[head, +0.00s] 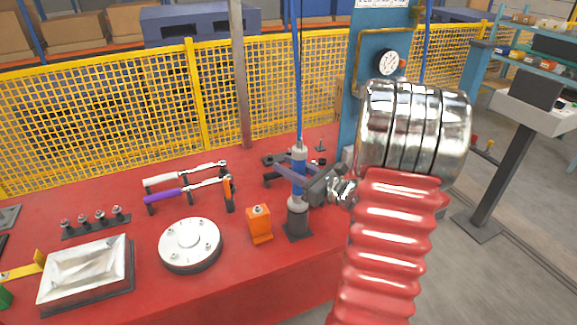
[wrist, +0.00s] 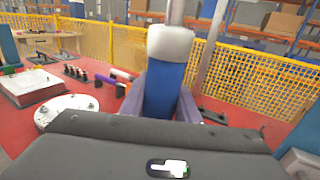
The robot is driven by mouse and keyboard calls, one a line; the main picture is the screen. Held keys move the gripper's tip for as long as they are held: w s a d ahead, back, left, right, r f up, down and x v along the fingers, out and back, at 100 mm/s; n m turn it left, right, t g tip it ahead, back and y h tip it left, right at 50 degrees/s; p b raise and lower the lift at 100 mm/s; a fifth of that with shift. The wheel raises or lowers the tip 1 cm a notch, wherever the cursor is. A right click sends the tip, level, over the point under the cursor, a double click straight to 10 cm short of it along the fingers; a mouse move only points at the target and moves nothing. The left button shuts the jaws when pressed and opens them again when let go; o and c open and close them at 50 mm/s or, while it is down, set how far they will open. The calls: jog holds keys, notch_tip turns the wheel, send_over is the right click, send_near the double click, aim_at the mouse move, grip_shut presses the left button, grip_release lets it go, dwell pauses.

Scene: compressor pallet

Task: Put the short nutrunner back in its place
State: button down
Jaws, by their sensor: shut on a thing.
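The short nutrunner (head: 298,184) is an upright tool with a blue body, a pale collar on top and a grey lower end, hanging on a blue line from above. My gripper (head: 298,172) is shut around its blue body, coming from the right. In the wrist view the blue body (wrist: 165,88) stands between the two purplish fingers; its lower end is hidden by my gripper. In the head view the grey lower end meets a dark square holder (head: 297,230) on the red table. I cannot tell whether it is seated or just above.
An orange block (head: 260,226) and a round metal flange (head: 190,245) stand left of the holder. Two wrenches (head: 183,192) lie on a rack behind. A blue column with a gauge (head: 387,63) stands at the right. Red table (head: 165,290) is bare at the front.

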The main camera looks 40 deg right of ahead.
jog(key=shift+f, duration=0.25)
jog(key=c, duration=1.3)
grip_release()
jog(key=shift+f, duration=0.1)
jog(key=shift+s, duration=0.1)
jog(key=s, duration=0.4)
jog(key=s+d, duration=0.1)
jog(key=s, duration=0.4)
jog(key=s+d, duration=0.1)
jog(key=s, duration=0.3)
jog(key=shift+s+d, duration=0.2)
